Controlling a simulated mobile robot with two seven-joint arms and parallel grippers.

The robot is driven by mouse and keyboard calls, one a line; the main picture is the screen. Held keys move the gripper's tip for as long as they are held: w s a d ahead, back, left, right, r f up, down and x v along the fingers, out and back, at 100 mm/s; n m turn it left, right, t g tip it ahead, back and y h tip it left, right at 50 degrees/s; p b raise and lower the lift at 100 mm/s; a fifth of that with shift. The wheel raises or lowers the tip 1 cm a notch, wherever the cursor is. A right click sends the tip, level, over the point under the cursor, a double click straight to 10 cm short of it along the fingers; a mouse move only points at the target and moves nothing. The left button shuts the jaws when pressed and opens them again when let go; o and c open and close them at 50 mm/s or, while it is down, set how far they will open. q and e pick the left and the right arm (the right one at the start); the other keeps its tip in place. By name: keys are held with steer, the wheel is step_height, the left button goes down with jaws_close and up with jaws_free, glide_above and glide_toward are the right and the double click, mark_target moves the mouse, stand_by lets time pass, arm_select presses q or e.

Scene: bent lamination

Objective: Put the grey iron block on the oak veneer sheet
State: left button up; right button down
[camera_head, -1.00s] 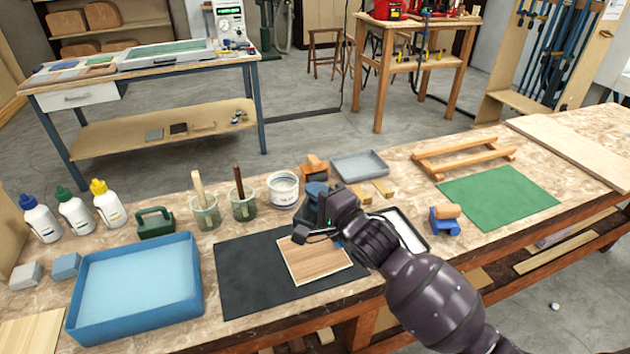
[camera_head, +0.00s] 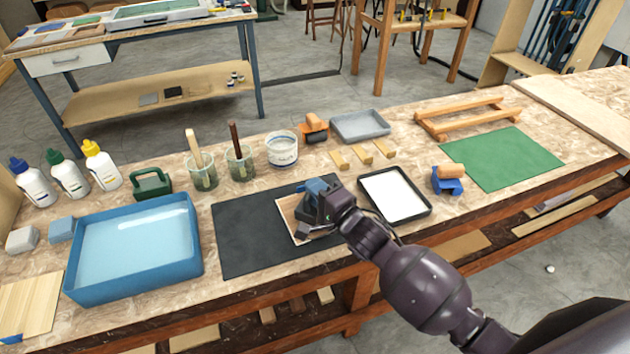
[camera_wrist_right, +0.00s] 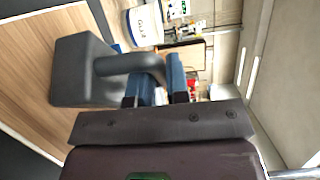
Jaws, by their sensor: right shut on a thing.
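The oak veneer sheet (camera_head: 287,209) lies flat on the black mat (camera_head: 240,238) in the head view, partly hidden by my right gripper and the block. My right gripper (camera_head: 318,190) is over the sheet, shut on the handle of the grey iron block (camera_head: 312,212). In the right wrist view, the block (camera_wrist_right: 80,72) stands close against the wood-grained sheet (camera_wrist_right: 40,28), its handle between the blue fingers of the gripper (camera_wrist_right: 155,88). I cannot tell whether its underside touches the sheet. My left gripper is not in view.
A white-filled tray (camera_head: 397,196) is right of the mat, and a blue water tray (camera_head: 135,245) is left of it. Pots with brushes (camera_head: 203,172) and a white tub (camera_head: 282,150) stand behind. The green mat (camera_head: 500,160) is clear.

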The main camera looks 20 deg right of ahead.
steer(key=shift+f, duration=0.15)
steer(key=c, duration=1.5)
jaws_free()
steer(key=shift+f, duration=0.2)
steer(key=o, duration=0.4)
steer(key=shift+r, duration=0.2)
steer(key=v, duration=1.2)
steer(key=shift+p, duration=0.3)
steer(key=shift+f, duration=0.1)
